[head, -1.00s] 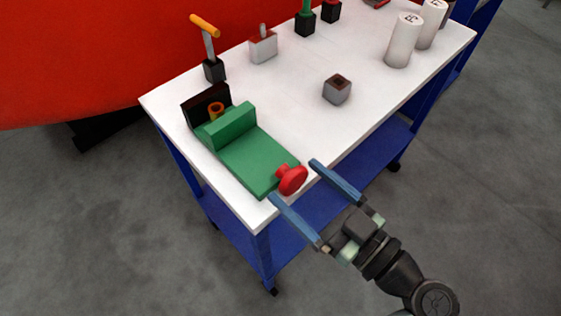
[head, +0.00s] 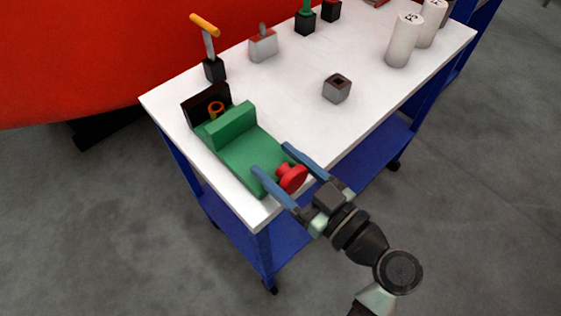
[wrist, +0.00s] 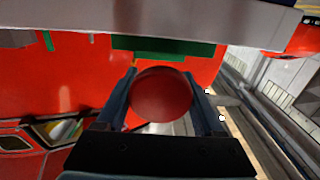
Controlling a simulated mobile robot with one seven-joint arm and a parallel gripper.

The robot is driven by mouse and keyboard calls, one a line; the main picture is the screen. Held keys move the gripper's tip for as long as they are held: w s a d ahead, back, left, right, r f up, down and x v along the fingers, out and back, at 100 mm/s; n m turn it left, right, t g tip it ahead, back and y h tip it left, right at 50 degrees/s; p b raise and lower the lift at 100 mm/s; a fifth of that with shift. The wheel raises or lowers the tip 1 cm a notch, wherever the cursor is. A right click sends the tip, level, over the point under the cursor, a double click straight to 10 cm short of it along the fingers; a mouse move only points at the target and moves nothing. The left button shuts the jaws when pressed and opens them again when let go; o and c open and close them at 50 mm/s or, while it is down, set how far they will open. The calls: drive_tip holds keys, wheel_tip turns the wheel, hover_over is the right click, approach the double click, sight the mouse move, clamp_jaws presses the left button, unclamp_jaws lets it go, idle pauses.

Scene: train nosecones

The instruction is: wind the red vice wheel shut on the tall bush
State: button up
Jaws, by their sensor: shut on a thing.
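The green vice (head: 250,156) lies near the left front corner of the white table top. Its red wheel (head: 292,178) faces the front edge and also shows in the wrist view (wrist: 161,94). My gripper (head: 269,158) has its two blue fingers around the wheel, one on each side, and is shut on it.
A tool with an orange handle (head: 205,25) stands in a black block behind the vice. A grey square block with a hole (head: 337,88) sits mid-table. White cylinders (head: 404,40) stand at the right. The table (head: 300,130) is clear right of the vice.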

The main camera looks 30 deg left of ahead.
drive_tip(key=c, duration=0.4)
drive_tip(key=m+p, duration=0.2)
drive_tip(key=m, duration=0.2)
drive_tip(key=shift+w, duration=0.1)
drive_tip(key=shift+m+p, duration=0.9)
drive_tip(key=shift+m, duration=1)
drive_tip(key=shift+f, duration=0.1)
drive_tip(key=o, duration=1.3)
drive_tip(key=shift+d, duration=0.1)
